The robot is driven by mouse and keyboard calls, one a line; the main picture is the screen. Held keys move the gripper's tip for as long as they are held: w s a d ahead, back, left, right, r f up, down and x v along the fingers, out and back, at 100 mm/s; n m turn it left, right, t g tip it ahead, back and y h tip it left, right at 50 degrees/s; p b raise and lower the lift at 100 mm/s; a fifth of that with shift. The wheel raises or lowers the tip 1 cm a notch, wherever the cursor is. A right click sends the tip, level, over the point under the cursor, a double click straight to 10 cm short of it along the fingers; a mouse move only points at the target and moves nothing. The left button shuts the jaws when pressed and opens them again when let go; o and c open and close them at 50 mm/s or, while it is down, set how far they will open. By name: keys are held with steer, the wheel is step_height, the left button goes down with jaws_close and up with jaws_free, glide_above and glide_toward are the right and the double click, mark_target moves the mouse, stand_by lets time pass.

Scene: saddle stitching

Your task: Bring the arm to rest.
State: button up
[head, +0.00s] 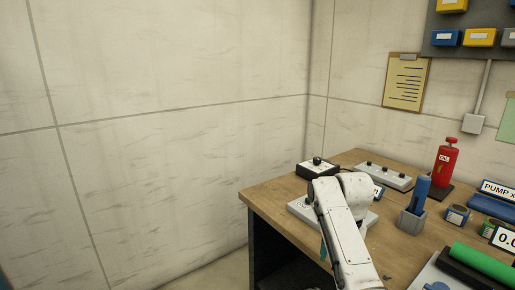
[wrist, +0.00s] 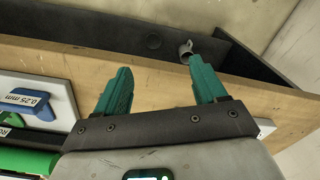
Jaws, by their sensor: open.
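My gripper (wrist: 161,66) shows in the wrist view with two teal fingers spread apart and nothing between them. The fingers reach over the front edge of the wooden bench (wrist: 60,60), above a dark recess beyond it. In the head view my white arm bends over the front part of the bench (head: 268,195). A small teal part of my gripper (head: 323,248) shows beside the arm at the bench's front; the rest of it is hidden.
The wrist view shows a blue 0.25 mm tag (wrist: 42,111). Left of the bench is clear.

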steer(key=s+d+f+n, duration=0.1)
steer(key=s+d+f, duration=0.1)
steer(key=s+f, duration=0.75)
steer(key=s+d+f+n, duration=0.2)
steer(key=s+f, duration=0.7)
steer(key=s, duration=0.1)
steer(key=s+d+r+n, duration=0.1)
steer(key=s+d+n, duration=0.1)
steer(key=s, duration=2.4)
steer(key=shift+s+d+n+t, duration=0.15)
steer(key=shift+s+n+t, duration=0.1)
steer(key=shift+n+t, duration=0.15)
